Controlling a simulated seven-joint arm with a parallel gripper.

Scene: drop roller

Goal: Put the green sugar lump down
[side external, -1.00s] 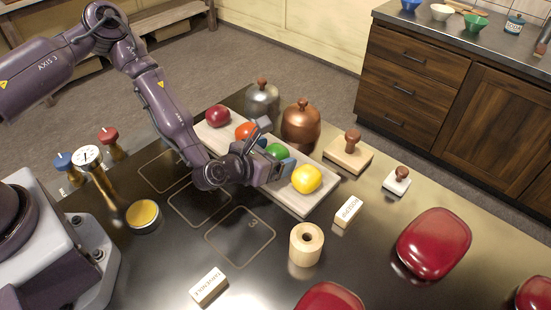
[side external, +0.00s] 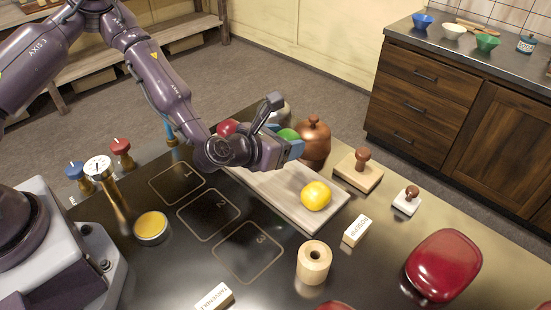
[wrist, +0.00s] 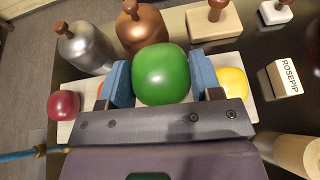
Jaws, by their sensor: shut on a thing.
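My gripper (side external: 287,142) is shut on the green sugar lump (side external: 288,135), a smooth round lump held between two blue finger pads. The lump (wrist: 162,74) shows whole between the pads in the wrist view. It is held up over the pale board (side external: 262,190). On the board sit the yellow lump (side external: 316,196), the red lump (wrist: 64,104) and an orange lump (wrist: 101,90), mostly hidden behind a finger in the wrist view. Outlined squares marked 1 (side external: 177,183), 2 (side external: 208,214) and 3 (side external: 248,252) lie empty on the dark table.
A copper domed pot (side external: 314,141) and a silver one (wrist: 86,48) stand behind the board. To the right are a wooden stamp (side external: 358,172), a white stamp (side external: 406,201), the ROSEPIP block (side external: 357,231) and a wooden ring (side external: 314,263). A yellow-topped tin (side external: 151,227) stands left of the squares.

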